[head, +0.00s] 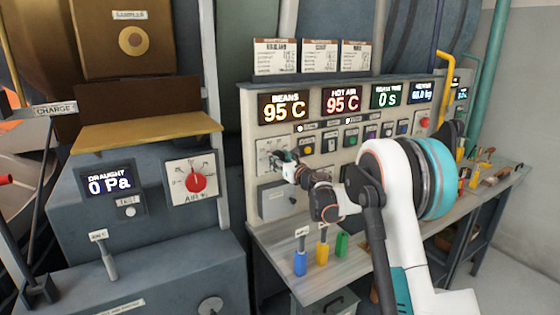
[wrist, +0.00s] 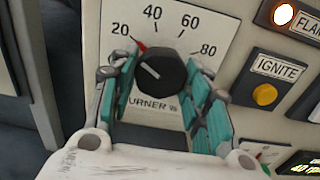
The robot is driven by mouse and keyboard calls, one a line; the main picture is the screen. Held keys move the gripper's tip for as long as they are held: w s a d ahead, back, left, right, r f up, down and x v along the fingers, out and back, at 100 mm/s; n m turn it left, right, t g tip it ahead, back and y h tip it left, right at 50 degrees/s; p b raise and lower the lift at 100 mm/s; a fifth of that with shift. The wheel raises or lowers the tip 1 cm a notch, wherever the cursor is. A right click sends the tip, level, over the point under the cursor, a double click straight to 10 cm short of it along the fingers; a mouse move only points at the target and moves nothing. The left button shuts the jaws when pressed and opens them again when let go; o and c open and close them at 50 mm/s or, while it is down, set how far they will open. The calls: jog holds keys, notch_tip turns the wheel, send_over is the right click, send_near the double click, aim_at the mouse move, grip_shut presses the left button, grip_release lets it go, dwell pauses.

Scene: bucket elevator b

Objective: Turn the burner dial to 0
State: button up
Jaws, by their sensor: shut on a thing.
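The burner dial (wrist: 164,72) is a black round knob on a white scale plate in the wrist view. The scale shows 20, 40, 60 and 80. A small red pointer tip at the knob's upper left lies a little past 20, on the side toward 40. The 0 mark is not visible; my left finger covers the lower left of the plate. My gripper (wrist: 162,78) has its teal fingers on both sides of the knob and is shut on it. In the head view my gripper (head: 287,158) reaches the panel's left plate and hides the knob.
An ignite button (wrist: 265,94) and a lit flame lamp (wrist: 283,15) sit right of the dial. Displays above read beans 95 C (head: 284,107) and hot air 95 C (head: 342,102). A red air dial (head: 195,183) is on the left cabinet. Coloured-handled tools (head: 322,252) stand on the bench below.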

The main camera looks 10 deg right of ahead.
jog(key=shift+n, duration=0.3)
jog(key=shift+n+b, duration=0.35)
jog(key=shift+n, duration=3.25)
jog(key=o, duration=1.1)
jog(key=shift+c, duration=0.2)
jog(key=v, duration=1.2)
